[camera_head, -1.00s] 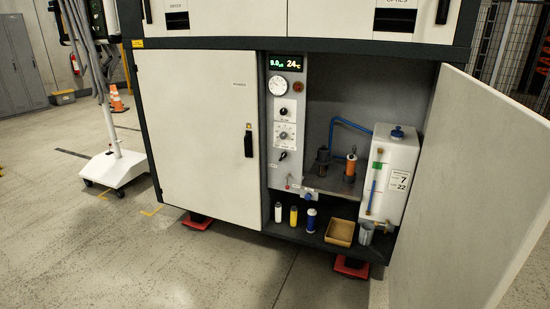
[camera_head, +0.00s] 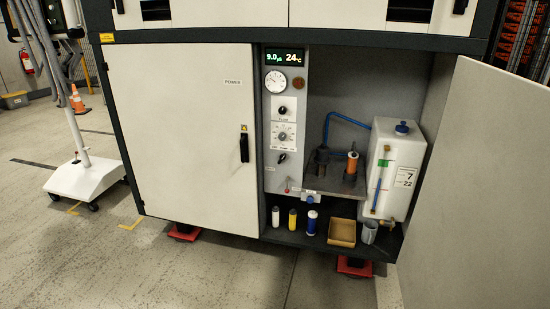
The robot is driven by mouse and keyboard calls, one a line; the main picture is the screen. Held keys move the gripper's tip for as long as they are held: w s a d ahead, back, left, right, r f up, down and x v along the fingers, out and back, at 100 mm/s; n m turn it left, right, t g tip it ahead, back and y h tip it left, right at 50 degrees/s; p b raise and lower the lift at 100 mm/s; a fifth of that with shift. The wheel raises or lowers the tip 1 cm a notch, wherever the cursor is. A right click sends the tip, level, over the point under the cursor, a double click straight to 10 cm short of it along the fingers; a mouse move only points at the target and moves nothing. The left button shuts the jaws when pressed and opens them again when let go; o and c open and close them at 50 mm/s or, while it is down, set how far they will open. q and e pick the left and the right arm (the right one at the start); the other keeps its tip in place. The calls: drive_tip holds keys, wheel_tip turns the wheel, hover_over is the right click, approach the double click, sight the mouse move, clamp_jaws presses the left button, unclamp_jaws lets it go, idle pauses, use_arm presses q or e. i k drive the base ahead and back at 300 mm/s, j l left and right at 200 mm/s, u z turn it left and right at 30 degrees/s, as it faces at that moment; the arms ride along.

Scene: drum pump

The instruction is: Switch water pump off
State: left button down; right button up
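The pump unit is in the open right bay of a large cabinet. Its grey control panel (camera_head: 284,130) carries a lit display (camera_head: 285,58) reading 9.0 and 24, and a round gauge (camera_head: 276,82). Below them are a small black knob (camera_head: 282,110), a larger dial (camera_head: 283,135) and a black rotary switch (camera_head: 282,158), which sits at a slant. A small red-tipped lever (camera_head: 287,186) and a blue knob (camera_head: 309,199) are lower down. A white tank (camera_head: 395,170) stands on the right with a blue hose (camera_head: 345,120). Neither gripper is in view.
The right cabinet door (camera_head: 480,190) stands open toward me. The left door (camera_head: 185,140) is closed, with a black handle (camera_head: 244,145). Bottles (camera_head: 292,218), a tan tray (camera_head: 342,232) and a grey cup (camera_head: 369,232) stand on the lower shelf. The floor in front is clear.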

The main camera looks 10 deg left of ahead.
sight(283, 156)
drive_tip(key=i+j, duration=0.3)
drive_tip(key=i+j+z, duration=0.1)
drive_tip(key=i+j, duration=0.2)
drive_tip(key=j, duration=0.2)
drive_tip(key=i+j+z, duration=0.1)
drive_tip(key=i+j, duration=1.2)
drive_tip(key=i+j+z, duration=0.15)
drive_tip(key=i+j, duration=0.45)
drive_tip(key=j, duration=0.25)
